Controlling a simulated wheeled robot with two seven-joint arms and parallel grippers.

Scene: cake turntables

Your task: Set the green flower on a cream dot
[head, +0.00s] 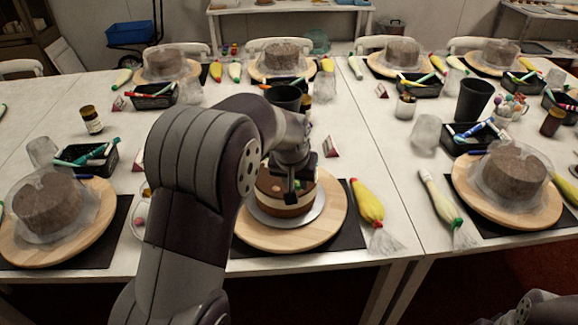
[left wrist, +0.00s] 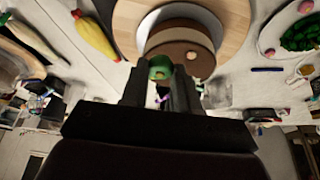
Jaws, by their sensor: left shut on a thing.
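My left gripper (head: 290,192) is over the near cake on the middle wooden turntable (head: 325,222). In the left wrist view, my left gripper (left wrist: 160,88) is shut on the green flower (left wrist: 160,68), which sits between the fingertips beside the cake's brown top. The flower is hidden in the head view. The cake (left wrist: 200,32) has brown and cream layers and stands on a pale disc. A small pale dot (left wrist: 192,55) shows on its top, right of the flower. Whether flower and cake touch cannot be told. My right gripper is out of view.
A yellow piping bag (head: 368,203) lies right of the turntable. A dark cup (head: 285,97) and a small folded card (head: 331,146) stand behind it. Wrapped cakes on boards stand left (head: 48,205) and right (head: 514,172).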

